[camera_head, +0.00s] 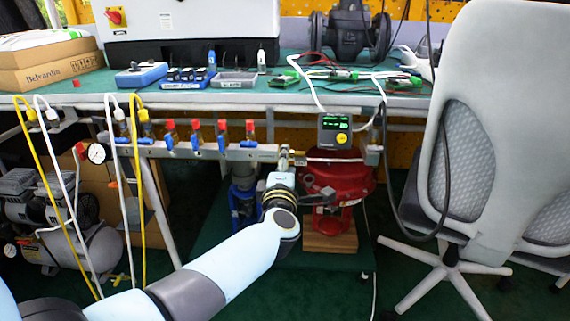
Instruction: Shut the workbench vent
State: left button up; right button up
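A metal pipe manifold (210,151) runs along the front of the workbench under its edge. It carries several small valves with blue handles and red caps, such as this valve (222,137). No part is clearly labelled as the vent, so I cannot tell which one it is. My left arm reaches in from the lower left. My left gripper (284,165) is at the right part of the manifold, by a small upright metal fitting (284,150). My wrist hides the fingers, so their opening and any contact are unclear. My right gripper is out of view.
A positioner with a green display (334,130) sits right of my gripper, above a red actuator (338,180). An office chair (480,130) blocks the right side. Yellow and white hoses (50,180) hang at left, near a compressor (65,230). The green benchtop (215,98) holds tools and boards.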

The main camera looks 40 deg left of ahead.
pick_arm(q)
jog(key=o, duration=0.7)
jog(key=shift+f, duration=0.2)
jog(key=o, duration=0.5)
jog(key=v, duration=1.2)
jog(key=shift+s+r, duration=0.1)
jog(key=shift+r, duration=0.05)
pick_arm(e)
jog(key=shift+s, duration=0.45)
